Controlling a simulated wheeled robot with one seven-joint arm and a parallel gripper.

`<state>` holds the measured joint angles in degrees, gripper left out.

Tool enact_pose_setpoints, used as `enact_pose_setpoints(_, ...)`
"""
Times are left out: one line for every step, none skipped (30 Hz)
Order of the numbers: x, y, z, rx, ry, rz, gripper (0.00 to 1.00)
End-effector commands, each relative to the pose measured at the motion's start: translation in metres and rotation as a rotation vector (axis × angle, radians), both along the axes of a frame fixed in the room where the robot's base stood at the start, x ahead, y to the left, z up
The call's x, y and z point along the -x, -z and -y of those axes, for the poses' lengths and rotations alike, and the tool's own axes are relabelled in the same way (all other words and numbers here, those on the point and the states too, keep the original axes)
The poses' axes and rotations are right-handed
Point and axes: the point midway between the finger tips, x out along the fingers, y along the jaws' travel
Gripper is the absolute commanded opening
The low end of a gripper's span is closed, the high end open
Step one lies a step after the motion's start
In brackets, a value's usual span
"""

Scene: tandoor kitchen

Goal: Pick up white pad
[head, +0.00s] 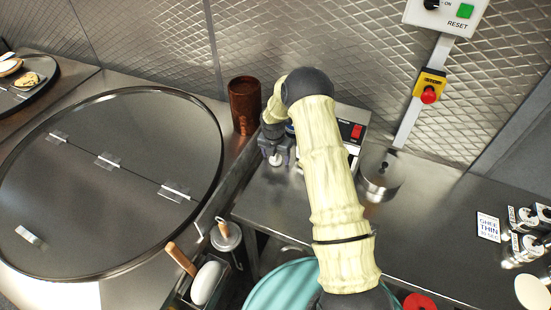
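A white oval pad (206,283) sits in a dark holder at the bottom of the head view, beside a wooden handle (181,259). My gripper (276,158) points down over the steel counter, up and to the right of the pad and well apart from it. A small pale spot shows between the fingers. I cannot tell whether it is a thing or a glint, nor how far the fingers are apart.
A large round steel lid (100,215) fills the left. A brown cylinder (244,105) and a boxy device with a red switch (357,131) stand near my gripper. A teal round container (277,290) is at the bottom. The right counter has free room.

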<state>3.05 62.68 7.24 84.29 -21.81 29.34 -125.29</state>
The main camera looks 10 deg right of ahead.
Motion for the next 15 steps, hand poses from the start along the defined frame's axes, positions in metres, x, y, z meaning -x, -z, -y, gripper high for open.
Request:
enact_pose_setpoints(0.0,-0.0001,0.0001,0.0,0.0,0.0,0.6)
enact_pose_setpoints(0.0,-0.0001,0.0,0.0,0.0,0.0,0.54)
enact_pose_setpoints(-0.0001,-0.0002,0.0,0.0,0.0,0.0,0.46)
enact_pose_setpoints(-0.0001,-0.0002,0.0,0.0,0.0,0.0,0.4)
enact_pose_setpoints(-0.0001,-0.0002,0.0,0.0,0.0,0.0,0.34)
enact_pose_setpoints(-0.0001,-0.0002,0.0,0.0,0.0,0.0,0.26)
enact_pose_setpoints(-0.0001,-0.0002,0.0,0.0,0.0,0.0,0.23)
enact_pose_setpoints(-0.0001,-0.0003,0.0001,0.0,0.0,0.0,0.23)
enact_pose_setpoints(-0.0001,-0.0003,0.0,0.0,0.0,0.0,0.23)
enact_pose_setpoints(-0.0002,-0.0003,0.0,0.0,0.0,0.0,0.23)
enact_pose_setpoints(-0.0002,-0.0003,0.0,0.0,0.0,0.0,0.23)
enact_pose_setpoints(-0.0002,-0.0003,0.0,0.0,0.0,0.0,0.23)
enact_pose_setpoints(-0.0002,-0.0004,0.0,0.0,0.0,0.0,0.23)
enact_pose_setpoints(-0.0002,-0.0006,0.0001,0.0,0.0,0.0,0.23)
enact_pose_setpoints(-0.0003,-0.0014,0.0001,0.0,0.0,0.001,0.23)
